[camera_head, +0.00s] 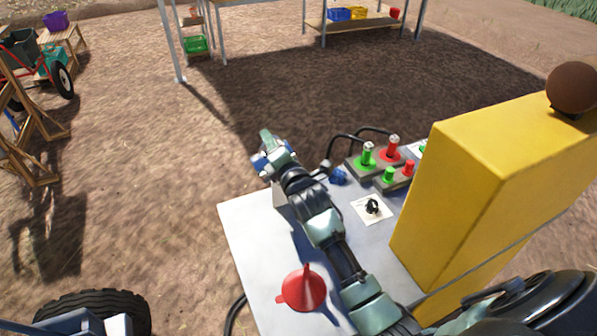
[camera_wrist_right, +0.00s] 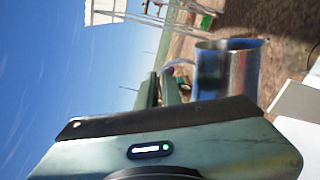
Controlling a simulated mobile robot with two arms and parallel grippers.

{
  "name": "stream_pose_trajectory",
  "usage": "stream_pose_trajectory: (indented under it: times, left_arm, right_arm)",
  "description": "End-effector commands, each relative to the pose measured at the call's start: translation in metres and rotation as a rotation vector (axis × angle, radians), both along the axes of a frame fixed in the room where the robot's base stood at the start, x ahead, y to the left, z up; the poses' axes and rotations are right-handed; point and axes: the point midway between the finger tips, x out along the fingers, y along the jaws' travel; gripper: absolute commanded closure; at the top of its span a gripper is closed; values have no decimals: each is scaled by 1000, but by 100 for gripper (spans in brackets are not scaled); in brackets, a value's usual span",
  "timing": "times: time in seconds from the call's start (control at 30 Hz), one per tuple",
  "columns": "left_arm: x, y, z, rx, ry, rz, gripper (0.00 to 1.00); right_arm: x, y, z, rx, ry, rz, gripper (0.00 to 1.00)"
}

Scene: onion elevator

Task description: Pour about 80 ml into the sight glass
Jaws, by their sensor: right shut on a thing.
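My right gripper (camera_head: 268,148) reaches past the far left edge of the pale table. In the right wrist view its fingers (camera_wrist_right: 160,88) are shut on the handle of a shiny metal jug (camera_wrist_right: 228,75). I see no stream of liquid and cannot tell the level inside. In the head view the jug is mostly hidden by the gripper. I cannot make out the sight glass in either view. My left gripper is not in view.
A red funnel (camera_head: 302,288) lies on the pale table (camera_head: 255,262). A tall yellow housing (camera_head: 455,190) blocks the right side. Green (camera_head: 367,155) and red (camera_head: 394,146) controls, black cables and a blue fitting (camera_head: 338,177) sit at the table's back.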

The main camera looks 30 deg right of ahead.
Motion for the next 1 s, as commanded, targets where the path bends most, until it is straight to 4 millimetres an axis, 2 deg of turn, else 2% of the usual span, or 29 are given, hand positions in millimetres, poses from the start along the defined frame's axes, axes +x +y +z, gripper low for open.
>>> stream_pose_trajectory:
  times: [0.8, 1.0]
  left_arm:
    - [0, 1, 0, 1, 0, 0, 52]
    - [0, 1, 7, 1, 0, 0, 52]
  right_arm:
    - [0, 0, 1, 2, -2, 0, 100]
    - [1, 9, 5, -103, 1, 1, 100]
